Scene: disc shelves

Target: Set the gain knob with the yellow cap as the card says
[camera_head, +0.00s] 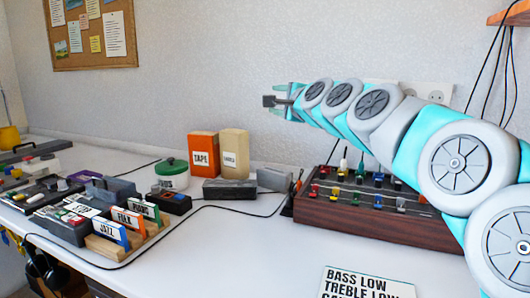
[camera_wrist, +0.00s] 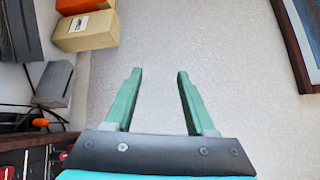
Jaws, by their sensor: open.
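The brown wooden control box (camera_head: 375,218) stands against the wall at the right, with rows of small coloured caps on its dark top. A yellow cap (camera_head: 335,192) shows in its front row at the left; other caps also look yellowish. Which cap is the gain knob, and its pointer setting, I cannot tell. The white card (camera_head: 365,285) lies in front of the box. It reads "BASS LOW", "TREBLE LOW"; the third line is cut off by the picture's edge. My gripper (camera_head: 284,100) is raised in the air above and left of the box. In the wrist view its green fingers (camera_wrist: 158,80) are apart and empty.
My arm crosses above the box and hides its right part. Left of the box stand a grey block (camera_head: 230,189), an orange TAPE box (camera_head: 203,154) and a cream box (camera_head: 234,153). Labelled disc holders (camera_head: 105,233) fill the left. The desk's middle front is clear.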

